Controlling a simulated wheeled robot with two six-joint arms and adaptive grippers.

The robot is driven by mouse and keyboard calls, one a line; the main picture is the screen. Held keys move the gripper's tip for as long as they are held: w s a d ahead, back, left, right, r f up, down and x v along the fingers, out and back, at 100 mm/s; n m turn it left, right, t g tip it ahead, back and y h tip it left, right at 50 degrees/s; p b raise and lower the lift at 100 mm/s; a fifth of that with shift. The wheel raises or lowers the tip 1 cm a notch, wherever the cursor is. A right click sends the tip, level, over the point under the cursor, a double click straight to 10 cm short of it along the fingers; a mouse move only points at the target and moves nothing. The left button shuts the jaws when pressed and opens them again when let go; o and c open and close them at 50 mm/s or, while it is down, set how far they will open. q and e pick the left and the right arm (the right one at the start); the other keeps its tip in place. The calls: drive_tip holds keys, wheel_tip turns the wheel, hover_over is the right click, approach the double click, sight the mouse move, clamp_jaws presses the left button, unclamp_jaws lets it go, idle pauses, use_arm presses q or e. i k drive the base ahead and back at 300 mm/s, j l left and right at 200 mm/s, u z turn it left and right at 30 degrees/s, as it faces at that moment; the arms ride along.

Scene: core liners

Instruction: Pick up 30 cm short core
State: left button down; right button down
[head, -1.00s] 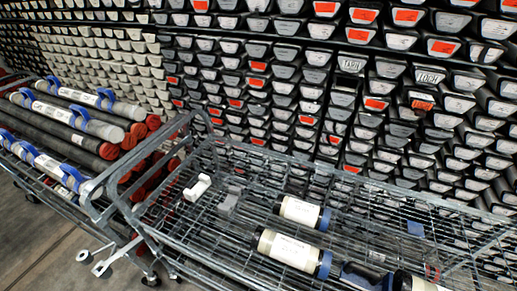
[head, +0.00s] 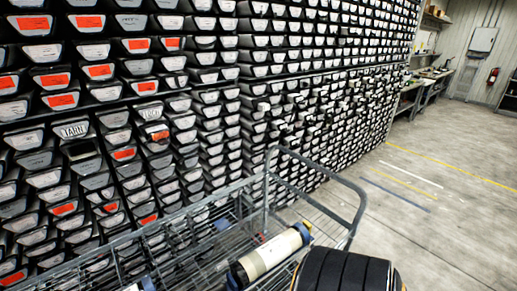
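A short core (head: 268,255) lies in the wire cart (head: 340,183). It is a cylinder with a cream label around its middle and blue and dark ends. It lies slantwise, with its far end toward the upper right. A second labelled piece with a blue end (head: 147,284) is cut off by the bottom edge of the picture. I cannot tell lengths or read the labels. Neither of my grippers is in view, and nothing is seen holding the core.
A dark ribbed rounded object (head: 345,271) at the bottom covers part of the cart; I cannot tell what it is. A wall of stacked core trays (head: 205,93) stands behind the cart. The floor (head: 430,215) to the right is open, with benches (head: 425,88) farther back.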

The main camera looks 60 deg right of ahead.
sight(246, 270)
drive_tip(key=k+l+z, duration=0.1)
drive_tip(key=z, duration=0.4)
drive_tip(key=k+l+z, duration=0.2)
drive_tip(key=z, duration=0.95)
